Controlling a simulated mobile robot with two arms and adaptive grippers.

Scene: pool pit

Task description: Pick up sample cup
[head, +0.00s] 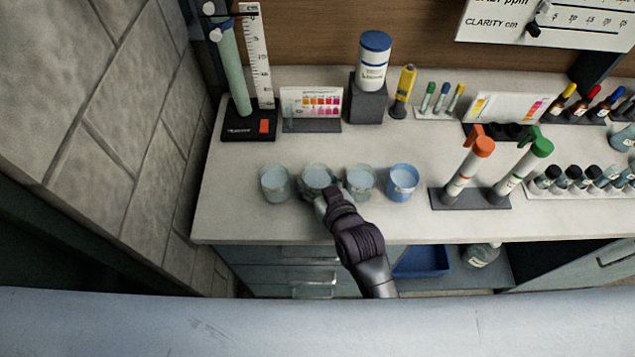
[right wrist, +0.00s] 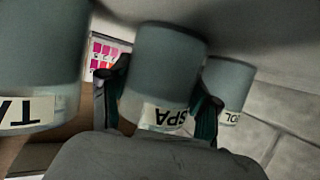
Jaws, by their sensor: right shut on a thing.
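The sample cups stand in a row near the counter's front edge. My right gripper (head: 325,193) is shut on the second cup from the left (head: 318,174), and it hides part of that cup's front. In the right wrist view this cup, labelled SPA (right wrist: 163,75), sits between the two fingers, its label upside down. I cannot tell whether it is clear of the counter. My left gripper is not in view.
Close neighbours are a cup to the left (head: 275,184), one to the right (head: 360,183) and a bluer cup (head: 403,182) beyond. A rack with orange- and green-topped tubes (head: 470,199) stands further right. A stone wall (head: 120,120) bounds the left.

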